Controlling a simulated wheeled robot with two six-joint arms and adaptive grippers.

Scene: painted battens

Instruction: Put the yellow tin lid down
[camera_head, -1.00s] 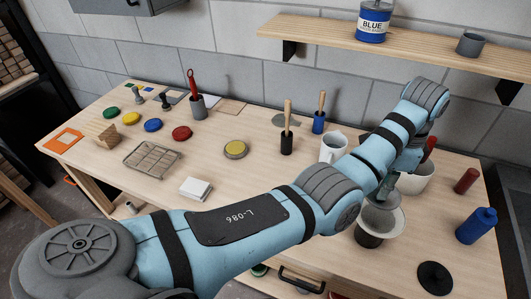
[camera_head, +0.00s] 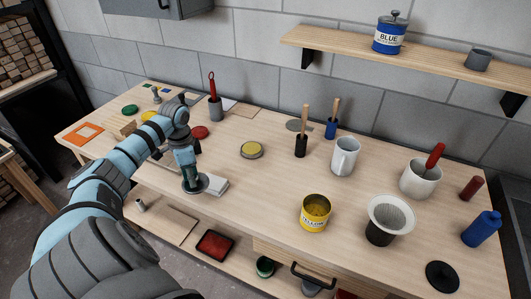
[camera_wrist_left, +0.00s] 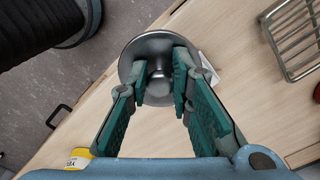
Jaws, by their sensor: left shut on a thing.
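The yellow tin lid (camera_head: 202,187) is a grey metal disc with a knob. My left gripper (camera_head: 188,182) is shut on its knob, with a finger on each side in the left wrist view (camera_wrist_left: 162,88). There the lid (camera_wrist_left: 150,48) overlaps part of a white block. I cannot tell whether the lid touches the table or hangs just above it. The yellow tin (camera_head: 314,222) stands open to the right, with yellow paint inside. My right gripper is not in view.
The white block (camera_head: 218,185) lies right beside the lid. A yellow-topped round pad (camera_head: 251,149) lies behind. A wire rack (camera_wrist_left: 298,35) is near in the wrist view. The table (camera_head: 262,190) is bare between the block and tin. A strainer cup (camera_head: 388,222) stands farther right.

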